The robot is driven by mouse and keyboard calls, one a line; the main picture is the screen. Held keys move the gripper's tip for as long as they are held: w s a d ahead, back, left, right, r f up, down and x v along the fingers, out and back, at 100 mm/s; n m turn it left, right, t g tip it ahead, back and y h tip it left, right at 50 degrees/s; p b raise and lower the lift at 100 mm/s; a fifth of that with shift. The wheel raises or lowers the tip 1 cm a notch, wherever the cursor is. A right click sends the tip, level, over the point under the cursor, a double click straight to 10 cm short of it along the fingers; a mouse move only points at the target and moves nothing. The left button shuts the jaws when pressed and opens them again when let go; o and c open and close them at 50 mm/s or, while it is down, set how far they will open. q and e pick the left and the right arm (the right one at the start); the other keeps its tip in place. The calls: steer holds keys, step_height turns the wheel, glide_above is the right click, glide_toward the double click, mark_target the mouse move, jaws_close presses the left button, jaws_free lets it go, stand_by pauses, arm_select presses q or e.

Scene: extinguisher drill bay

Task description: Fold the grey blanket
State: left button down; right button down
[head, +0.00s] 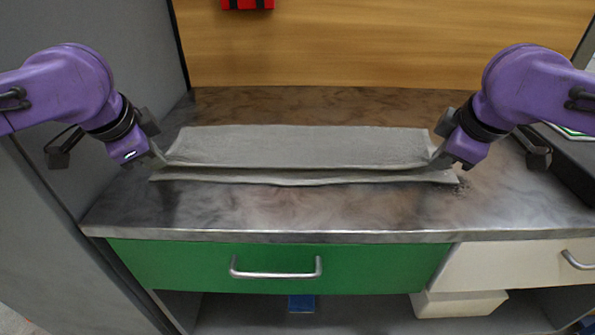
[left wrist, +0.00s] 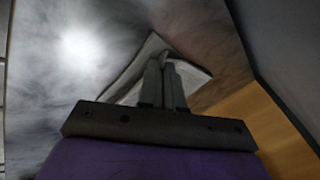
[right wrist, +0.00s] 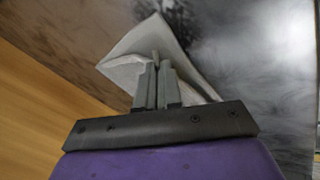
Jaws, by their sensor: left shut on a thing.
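The grey blanket (head: 300,146) lies as a long, wide strip across the metal counter, with an upper layer folded over and a lower layer showing along the front edge. My left gripper (head: 160,158) is at its left end. In the left wrist view the fingers (left wrist: 166,68) are close together with blanket cloth (left wrist: 133,72) at their tips. My right gripper (head: 438,158) is at the blanket's right end. In the right wrist view its fingers (right wrist: 157,70) are also close together on the cloth (right wrist: 130,52). The fingertips are partly hidden by the cloth.
The counter (head: 290,212) is bare in front of the blanket. A green drawer (head: 180,262) and a white drawer (head: 510,268) are below it. A grey wall stands at left, a wooden panel (head: 380,45) behind. A dark case (head: 565,165) sits at the right.

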arm_select(q)
steer(key=shift+d, duration=0.1)
arm_select(e)
steer(key=shift+s+d, duration=0.1)
steer(key=shift+s, duration=0.05)
arm_select(q)
steer(key=c, duration=1)
jaws_free()
steer(key=shift+f, duration=0.1)
arm_select(e)
steer(key=c, duration=1)
jaws_free()
steer(key=shift+f, duration=0.1)
